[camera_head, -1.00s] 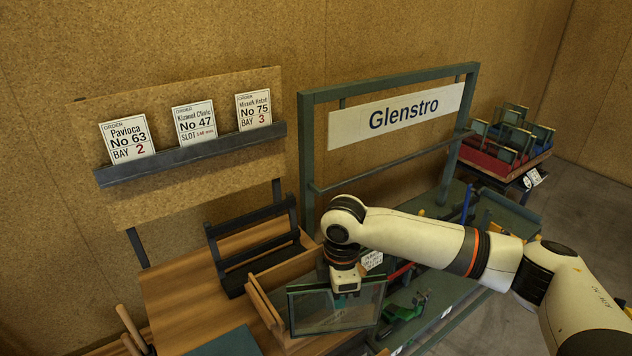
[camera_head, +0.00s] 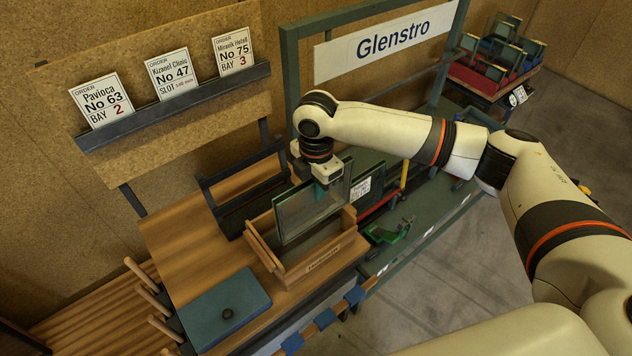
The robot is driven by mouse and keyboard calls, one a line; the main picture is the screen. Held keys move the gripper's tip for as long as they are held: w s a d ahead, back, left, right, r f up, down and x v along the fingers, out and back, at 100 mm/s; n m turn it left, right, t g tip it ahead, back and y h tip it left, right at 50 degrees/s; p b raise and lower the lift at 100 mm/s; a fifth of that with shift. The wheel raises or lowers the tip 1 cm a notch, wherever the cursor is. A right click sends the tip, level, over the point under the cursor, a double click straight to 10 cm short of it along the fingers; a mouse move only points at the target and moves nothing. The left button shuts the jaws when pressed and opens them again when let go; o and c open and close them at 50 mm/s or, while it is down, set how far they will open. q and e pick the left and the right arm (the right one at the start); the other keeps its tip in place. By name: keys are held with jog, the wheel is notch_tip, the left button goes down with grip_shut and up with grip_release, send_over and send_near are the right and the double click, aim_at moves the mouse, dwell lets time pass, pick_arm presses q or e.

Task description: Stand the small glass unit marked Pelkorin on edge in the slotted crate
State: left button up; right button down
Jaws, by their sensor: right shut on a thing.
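My right gripper (camera_head: 325,184) is shut on the top edge of a glass unit (camera_head: 300,212). The glass unit hangs upright, dark-edged, over and partly within the wooden crate (camera_head: 287,279). Whether its lower edge touches the crate floor or sits in a slot cannot be told. No marking on the glass can be read now. The crate is open-topped, with a label on its front wall too small to read surely. My left gripper is not in view.
A dark rack (camera_head: 245,180) stands behind the crate. A green tool (camera_head: 387,233) lies on the right bench. A red crate (camera_head: 484,80) holds several glass units.

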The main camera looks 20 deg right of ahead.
aim_at(316, 213)
jog(key=shift+w+f+b, duration=0.15)
jog(key=shift+f+b, duration=0.35)
jog(key=shift+f, duration=1.4)
jog(key=shift+f+b, duration=1.35)
jog(key=shift+f, duration=2.1)
jog(key=shift+f+b, duration=1.75)
jog(key=shift+f, duration=2.4)
jog(key=c, duration=1.3)
grip_release()
jog(key=shift+c, duration=0.2)
jog(key=shift+o, duration=0.4)
